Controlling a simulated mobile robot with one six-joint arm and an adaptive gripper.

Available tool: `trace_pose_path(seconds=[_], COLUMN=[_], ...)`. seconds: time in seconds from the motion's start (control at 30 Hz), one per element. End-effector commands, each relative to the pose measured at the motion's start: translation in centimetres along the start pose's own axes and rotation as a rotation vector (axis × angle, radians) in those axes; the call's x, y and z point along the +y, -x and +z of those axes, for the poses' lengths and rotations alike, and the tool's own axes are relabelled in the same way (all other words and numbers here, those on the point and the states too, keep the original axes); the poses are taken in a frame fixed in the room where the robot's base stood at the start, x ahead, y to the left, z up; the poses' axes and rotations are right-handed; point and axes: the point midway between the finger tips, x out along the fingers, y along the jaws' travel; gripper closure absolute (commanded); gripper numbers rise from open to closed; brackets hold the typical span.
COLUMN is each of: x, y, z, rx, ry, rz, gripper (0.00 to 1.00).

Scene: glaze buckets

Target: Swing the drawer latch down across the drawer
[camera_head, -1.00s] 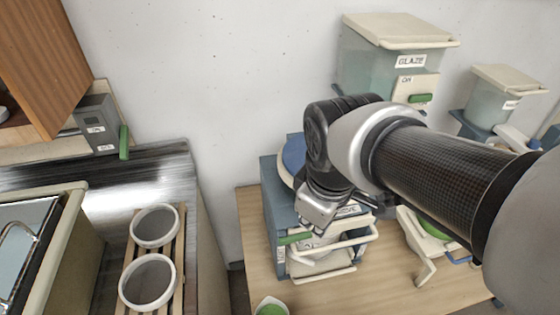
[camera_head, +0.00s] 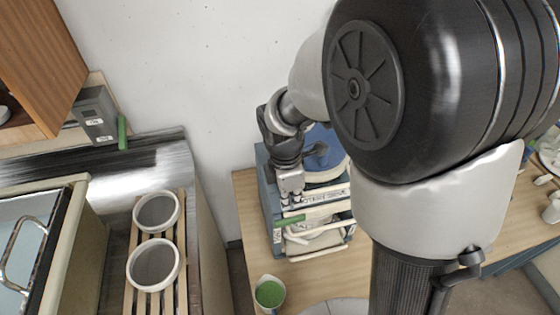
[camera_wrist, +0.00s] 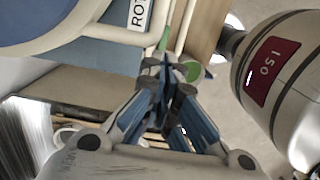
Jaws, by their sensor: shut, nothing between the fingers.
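The drawer unit (camera_head: 266,196) is a blue-grey cabinet with cream drawer fronts and rails, standing on the wooden table. The green drawer latch (camera_head: 290,220) lies roughly level at the left part of the drawer front in the head view. My gripper (camera_head: 291,201) is shut and empty, pointing down just above the latch; whether it touches the latch I cannot tell. In the wrist view my gripper (camera_wrist: 172,88) has its blue-sided fingers together, with green patches close beyond the tips. Part of the drawer front is hidden by my arm.
A blue round disc (camera_head: 322,150) sits on top of the unit. A cup of green glaze (camera_head: 269,293) stands on the table in front. Two round pots (camera_head: 155,265) stand on a slatted rack at left. My arm blocks much of the right side.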

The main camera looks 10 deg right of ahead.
Motion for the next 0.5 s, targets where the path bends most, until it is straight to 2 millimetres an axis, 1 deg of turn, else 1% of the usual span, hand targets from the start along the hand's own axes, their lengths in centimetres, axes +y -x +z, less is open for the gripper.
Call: trace_pose_path(seconds=[0.03,0.2,0.33,0.5], x=[-0.1,-0.1,-0.1,0.0], y=[-1.4,-4.3,-5.6,-6.3], z=[0.0,0.0,0.0,0.0], rx=[0.000,0.000,0.000,0.000], ry=[-0.001,-0.002,-0.002,-0.002], rz=[-0.005,-0.004,-0.002,0.000], gripper=[1.00,1.00,1.00,1.00])
